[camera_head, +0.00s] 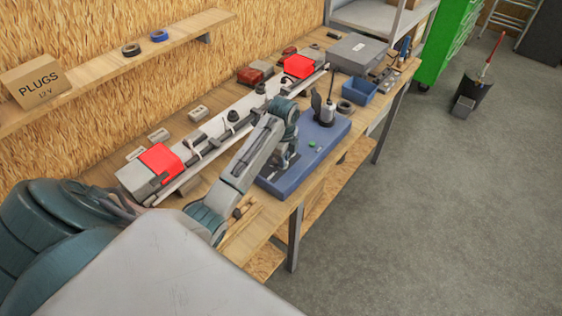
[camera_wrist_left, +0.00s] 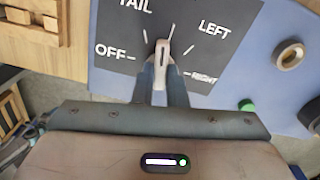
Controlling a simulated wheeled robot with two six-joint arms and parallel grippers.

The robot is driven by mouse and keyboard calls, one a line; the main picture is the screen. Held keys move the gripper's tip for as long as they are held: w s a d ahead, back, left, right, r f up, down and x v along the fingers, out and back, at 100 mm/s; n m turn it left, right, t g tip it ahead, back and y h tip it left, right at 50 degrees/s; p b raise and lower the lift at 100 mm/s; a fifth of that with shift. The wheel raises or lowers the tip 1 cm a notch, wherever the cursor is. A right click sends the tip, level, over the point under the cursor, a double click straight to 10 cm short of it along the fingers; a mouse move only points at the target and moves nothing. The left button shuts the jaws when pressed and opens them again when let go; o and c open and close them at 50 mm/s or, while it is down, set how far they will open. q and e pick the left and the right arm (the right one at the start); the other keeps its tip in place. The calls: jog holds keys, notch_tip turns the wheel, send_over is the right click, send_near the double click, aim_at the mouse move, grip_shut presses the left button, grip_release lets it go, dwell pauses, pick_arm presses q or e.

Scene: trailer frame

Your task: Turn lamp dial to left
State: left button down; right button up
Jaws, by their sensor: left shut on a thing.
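The lamp dial's pale, elongated knob (camera_wrist_left: 163,50) stands on a dark panel (camera_wrist_left: 215,50) marked OFF, TAIL, LEFT and RIGHT in the left wrist view. My left gripper (camera_wrist_left: 162,72) is shut on the knob, one finger on each side. The knob's far end points up the picture, between the TAIL and LEFT labels; the exact mark is hard to tell. My right gripper is not in view.
A trailer light bar with red lamps (camera_head: 161,160) lies along the bench behind my arm. A dark upright tool (camera_head: 327,108), a blue bin (camera_head: 359,91) and a grey case (camera_head: 357,50) stand farther along.

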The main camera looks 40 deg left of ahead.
pick_arm(q)
jog(key=shift+r, duration=0.15)
jog(key=m, duration=0.5)
jog(key=shift+m, duration=0.3)
jog(key=m, duration=0.3)
jog(key=shift+m, duration=0.9)
